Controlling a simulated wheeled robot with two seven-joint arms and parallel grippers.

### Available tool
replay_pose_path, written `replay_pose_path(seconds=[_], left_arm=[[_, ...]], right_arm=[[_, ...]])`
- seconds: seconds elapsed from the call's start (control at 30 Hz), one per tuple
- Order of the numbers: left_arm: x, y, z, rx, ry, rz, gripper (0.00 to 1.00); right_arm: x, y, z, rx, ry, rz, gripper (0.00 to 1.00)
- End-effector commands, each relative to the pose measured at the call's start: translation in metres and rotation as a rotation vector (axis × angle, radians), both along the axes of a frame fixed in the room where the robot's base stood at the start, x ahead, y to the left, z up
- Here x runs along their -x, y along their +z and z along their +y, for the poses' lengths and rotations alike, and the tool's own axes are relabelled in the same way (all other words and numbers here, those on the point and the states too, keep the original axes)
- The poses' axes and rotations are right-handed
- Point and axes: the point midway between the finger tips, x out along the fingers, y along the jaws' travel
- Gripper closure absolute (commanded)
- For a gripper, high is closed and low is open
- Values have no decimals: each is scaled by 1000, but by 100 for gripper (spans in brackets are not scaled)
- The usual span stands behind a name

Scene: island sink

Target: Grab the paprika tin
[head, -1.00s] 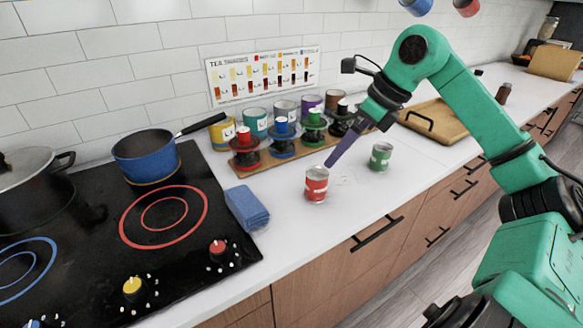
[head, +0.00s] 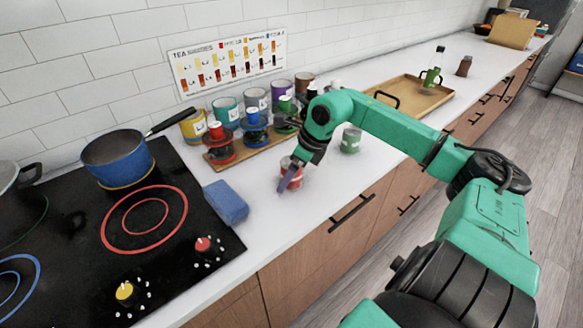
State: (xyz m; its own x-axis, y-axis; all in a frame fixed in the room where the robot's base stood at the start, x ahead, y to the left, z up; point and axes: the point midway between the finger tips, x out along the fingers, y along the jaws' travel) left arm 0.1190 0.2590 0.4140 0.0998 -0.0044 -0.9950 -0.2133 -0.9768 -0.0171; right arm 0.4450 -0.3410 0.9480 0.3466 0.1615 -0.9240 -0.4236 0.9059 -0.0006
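A small red tin (head: 296,181) stands upright on the white counter, right of the blue cloth; its label is too small to read, so I cannot tell if it is paprika. My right gripper (head: 284,188), with a purple finger, points down at the red tin and overlaps its front. Only one finger shows clearly, so I cannot tell whether it is open or closed on the tin. A green tin (head: 350,140) stands behind and to the right, partly beside my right arm. My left gripper is out of view.
A wooden rack (head: 239,157) with several coloured stands, and a row of tins, lie behind the red tin. The blue cloth (head: 226,202) and the hob (head: 75,215) with a blue pot (head: 118,160) are left. A wooden tray (head: 424,97) is farther right.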

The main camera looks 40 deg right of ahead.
Motion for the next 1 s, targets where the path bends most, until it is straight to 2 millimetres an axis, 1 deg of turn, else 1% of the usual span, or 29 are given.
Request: replay_pose_path(seconds=[0.13,0.17,0.2,0.27,0.3,0.4,0.63,0.77,0.87,0.97,1.0], left_arm=[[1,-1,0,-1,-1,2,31],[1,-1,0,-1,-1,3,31],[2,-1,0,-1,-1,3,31],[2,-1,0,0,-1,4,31],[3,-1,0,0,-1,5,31],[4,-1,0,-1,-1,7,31],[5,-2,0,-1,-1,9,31],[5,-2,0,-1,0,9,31],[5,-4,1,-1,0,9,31],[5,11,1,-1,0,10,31],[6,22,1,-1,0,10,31]], right_arm=[[0,-1,0,0,0,0,0],[0,-1,0,0,0,0,4],[0,-1,0,0,0,0,19],[0,-1,0,0,0,0,42],[0,-1,0,-1,0,0,57],[0,-1,0,-1,0,0,91],[0,1,0,0,0,-1,91],[-1,9,0,0,1,-3,91],[-1,27,-1,2,-1,-6,91],[-1,64,-1,4,-1,-9,91],[-2,83,-1,0,-2,-12,91]])
